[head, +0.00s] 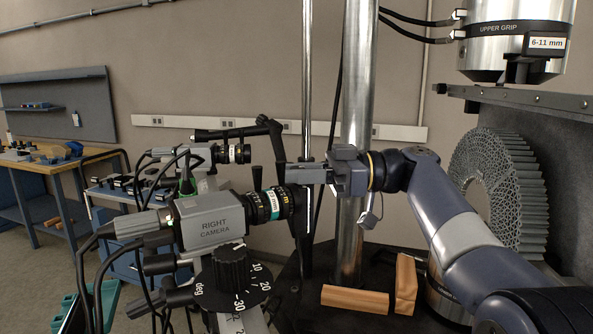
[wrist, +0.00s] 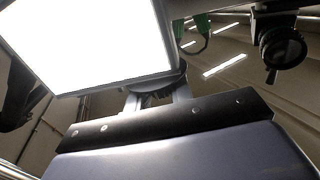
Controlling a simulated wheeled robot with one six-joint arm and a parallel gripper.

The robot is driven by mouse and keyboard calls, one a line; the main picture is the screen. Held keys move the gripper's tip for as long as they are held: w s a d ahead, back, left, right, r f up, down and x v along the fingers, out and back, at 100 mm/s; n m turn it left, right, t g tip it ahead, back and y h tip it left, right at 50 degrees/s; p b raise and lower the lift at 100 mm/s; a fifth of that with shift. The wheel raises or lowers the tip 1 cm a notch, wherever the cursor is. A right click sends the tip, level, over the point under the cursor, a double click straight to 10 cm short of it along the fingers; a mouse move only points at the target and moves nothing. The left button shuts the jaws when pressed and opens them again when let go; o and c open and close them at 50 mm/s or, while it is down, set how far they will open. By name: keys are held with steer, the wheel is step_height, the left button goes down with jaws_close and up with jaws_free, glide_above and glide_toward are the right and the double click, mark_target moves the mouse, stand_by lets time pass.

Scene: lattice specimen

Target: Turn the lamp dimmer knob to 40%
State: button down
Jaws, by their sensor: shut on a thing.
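My gripper (head: 298,174) reaches left from the arm at the middle of the head view, beside the lit panel lamp (head: 308,225), which is seen nearly edge-on there. In the wrist view the lamp (wrist: 90,40) is a bright white square at upper left. Below its lower right edge, a dark round knob (wrist: 158,93) sits between the two grey fingers of my gripper (wrist: 157,101). The fingers are shut on this knob. Its scale and pointer cannot be read, and in the head view I cannot make the knob out.
The RIGHT CAMERA (head: 212,222) stands close in front left, above a black degree dial (head: 232,280). A second camera (head: 200,155) is behind it. A steel column (head: 356,100) rises just behind my gripper. Orange blocks (head: 355,298) lie on the dark base. The upper grip (head: 515,35) hangs upper right.

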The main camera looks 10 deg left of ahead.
steer(key=shift+r+n+g+h+p, duration=0.1)
steer(key=shift+n+g+h+p, duration=0.4)
steer(key=shift+g, duration=0.4)
steer(key=c, duration=1.3)
jaws_free()
steer(key=v, duration=1)
steer(key=shift+w+d, duration=0.15)
steer(key=shift+d, duration=0.2)
